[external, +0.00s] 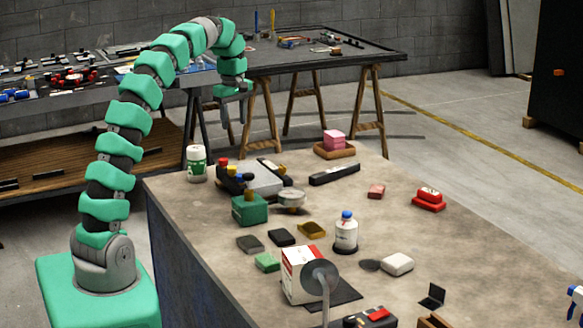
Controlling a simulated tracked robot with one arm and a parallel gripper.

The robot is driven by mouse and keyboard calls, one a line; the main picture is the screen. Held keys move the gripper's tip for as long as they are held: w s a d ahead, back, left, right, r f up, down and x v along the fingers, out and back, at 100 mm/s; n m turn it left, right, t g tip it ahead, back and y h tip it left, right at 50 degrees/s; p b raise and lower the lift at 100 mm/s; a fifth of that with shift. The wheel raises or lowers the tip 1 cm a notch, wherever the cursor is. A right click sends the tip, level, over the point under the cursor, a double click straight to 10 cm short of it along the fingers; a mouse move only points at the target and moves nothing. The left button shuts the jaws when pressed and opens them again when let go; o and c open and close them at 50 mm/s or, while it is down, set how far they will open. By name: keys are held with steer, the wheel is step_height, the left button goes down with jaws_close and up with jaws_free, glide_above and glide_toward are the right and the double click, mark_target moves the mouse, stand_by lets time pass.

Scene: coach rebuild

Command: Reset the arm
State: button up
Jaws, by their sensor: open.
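My arm rises from its green base at the left in the external view and arches over to the right. My gripper (233,108) hangs at its end, pointing down, and is open with nothing seen between its fingers. It is above and beyond the far left part of the grey table (360,190), apart from the things on it. The white and green canister (196,163) stands below it to the left, at the table's far left corner.
On the table are a green box (249,209), a white bottle with a blue cap (346,232), a red and white carton (298,275), a red block (429,198) and pink blocks in a wooden tray (334,153). A trestle table (385,57) stands behind. The table's right part is mostly clear.

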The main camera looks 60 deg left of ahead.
steer(key=w+d+r+m+t+y, duration=0.3)
steer(key=d+r+m+t, duration=0.65)
steer(key=d+r, duration=0.95)
steer(key=s+d+r+m+t+h, duration=0.1)
steer(key=s+d+r+m, duration=0.3)
steer(key=r, duration=0.5)
steer(key=s+d+r+m+t+h, duration=0.2)
steer(key=s+d+r+m+t, duration=0.2)
steer(key=d+r+m, duration=0.3)
step_height(320, 180, up, 3)
steer(key=shift+s+d, duration=0.25)
steer(key=shift+d, duration=0.85)
